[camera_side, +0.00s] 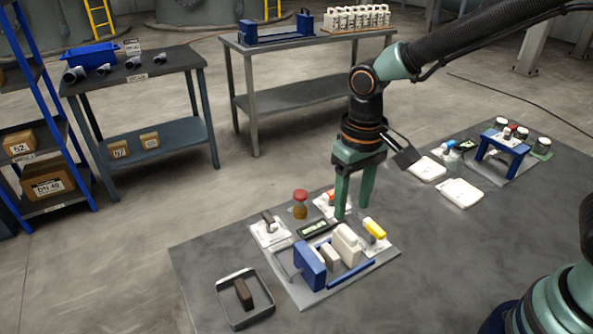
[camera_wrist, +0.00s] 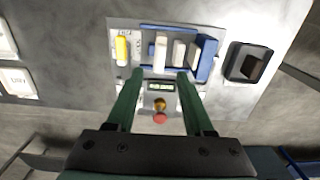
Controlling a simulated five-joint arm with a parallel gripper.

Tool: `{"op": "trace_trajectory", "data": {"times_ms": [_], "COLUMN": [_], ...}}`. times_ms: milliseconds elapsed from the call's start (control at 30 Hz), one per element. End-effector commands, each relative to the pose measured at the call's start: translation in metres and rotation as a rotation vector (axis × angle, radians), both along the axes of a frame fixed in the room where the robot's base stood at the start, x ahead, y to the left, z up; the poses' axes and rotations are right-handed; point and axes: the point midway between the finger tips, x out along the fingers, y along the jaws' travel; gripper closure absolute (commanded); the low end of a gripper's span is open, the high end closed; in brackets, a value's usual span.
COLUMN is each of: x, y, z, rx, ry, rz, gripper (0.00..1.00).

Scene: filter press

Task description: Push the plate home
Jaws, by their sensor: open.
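The filter press has a blue end block (camera_side: 309,266), which also shows in the wrist view (camera_wrist: 207,58). A smaller pale plate (camera_side: 329,257) stands upright between it and a larger white block (camera_side: 346,244). In the wrist view the plate (camera_wrist: 179,53) and the white block (camera_wrist: 160,53) stand with a gap between them. Blue rails (camera_side: 352,275) run along the press. My gripper (camera_side: 353,212) is open and empty, pointing down beside the press on its far side in the side view. In the wrist view its fingertips (camera_wrist: 160,74) reach toward the white parts without visible contact.
A dark display (camera_side: 313,228) and a red-capped amber jar (camera_side: 300,205) stand near the fingers. A yellow-handled item (camera_side: 374,228) is to the right of the press. A tray with a dark block (camera_side: 244,294) is at the left. Bare table lies right of the press.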

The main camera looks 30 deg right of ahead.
Motion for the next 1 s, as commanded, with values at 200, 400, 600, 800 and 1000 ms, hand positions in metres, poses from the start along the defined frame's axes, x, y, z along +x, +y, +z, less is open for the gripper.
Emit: {"op": "trace_trajectory", "data": {"times_ms": [200, 400, 600, 800, 1000], "x": [-0.001, 0.000, 0.000, 0.000, 0.000], "y": [-0.001, -0.001, 0.000, 0.000, 0.000], "z": [-0.041, -0.062, -0.067, -0.067, -0.067], "rx": [-0.002, -0.001, 0.000, 0.000, 0.000], "ry": [0.004, 0.002, 0.000, -0.001, -0.001], "rz": [0.000, 0.000, 0.000, 0.000, 0.000], "gripper": [0.47, 0.47, 0.47, 0.51, 1.00]}}
